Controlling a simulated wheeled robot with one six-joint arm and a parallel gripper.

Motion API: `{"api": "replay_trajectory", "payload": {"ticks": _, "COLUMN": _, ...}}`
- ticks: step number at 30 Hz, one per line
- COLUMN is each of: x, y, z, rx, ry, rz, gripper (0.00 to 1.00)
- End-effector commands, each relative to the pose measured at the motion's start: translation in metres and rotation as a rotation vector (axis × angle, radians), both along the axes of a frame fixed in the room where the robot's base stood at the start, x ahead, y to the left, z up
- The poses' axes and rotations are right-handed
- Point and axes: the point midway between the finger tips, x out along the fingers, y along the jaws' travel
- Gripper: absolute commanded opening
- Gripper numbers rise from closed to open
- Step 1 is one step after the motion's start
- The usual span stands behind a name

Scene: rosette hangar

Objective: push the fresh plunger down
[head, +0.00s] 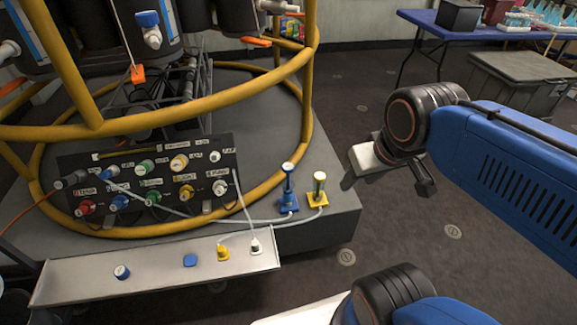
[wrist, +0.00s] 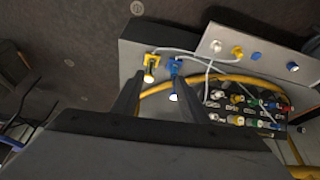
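Two upright plungers stand side by side on the corner of the grey platform. I cannot read a label telling which is fresh. Both also show in the wrist view, the yellow one (wrist: 151,66) and the blue one (wrist: 175,66), beyond my fingertips. My gripper (wrist: 160,82) is open and empty, its two dark fingers apart. In the head view it is right of the plungers, partly hidden by my arm.
A connector panel (head: 150,190) with coloured plugs and cables stands left of the plungers. A yellow tubular frame (head: 308,120) rises behind them. A grey shelf (head: 150,275) with caps and plugs is in front.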

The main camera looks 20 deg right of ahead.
Motion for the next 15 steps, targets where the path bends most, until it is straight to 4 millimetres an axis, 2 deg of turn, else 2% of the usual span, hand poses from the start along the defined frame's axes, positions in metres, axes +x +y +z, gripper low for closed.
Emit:
{"api": "replay_trajectory", "payload": {"ticks": 1, "x": 0.000, "y": 0.000, "z": 0.000, "rx": 0.000, "ry": 0.000, "rz": 0.000, "gripper": 0.30}}
{"api": "replay_trajectory", "payload": {"ticks": 5, "x": 0.006, "y": 0.001, "z": 0.002, "rx": 0.015, "ry": 0.010, "rz": -0.029, "gripper": 0.00}}
{"api": "replay_trajectory", "payload": {"ticks": 8, "x": 0.018, "y": 0.003, "z": 0.007, "rx": 0.048, "ry": 0.033, "rz": -0.102, "gripper": 0.00}}
{"api": "replay_trajectory", "payload": {"ticks": 15, "x": 0.066, "y": 0.014, "z": 0.022, "rx": 0.163, "ry": 0.115, "rz": -0.399, "gripper": 0.00}}
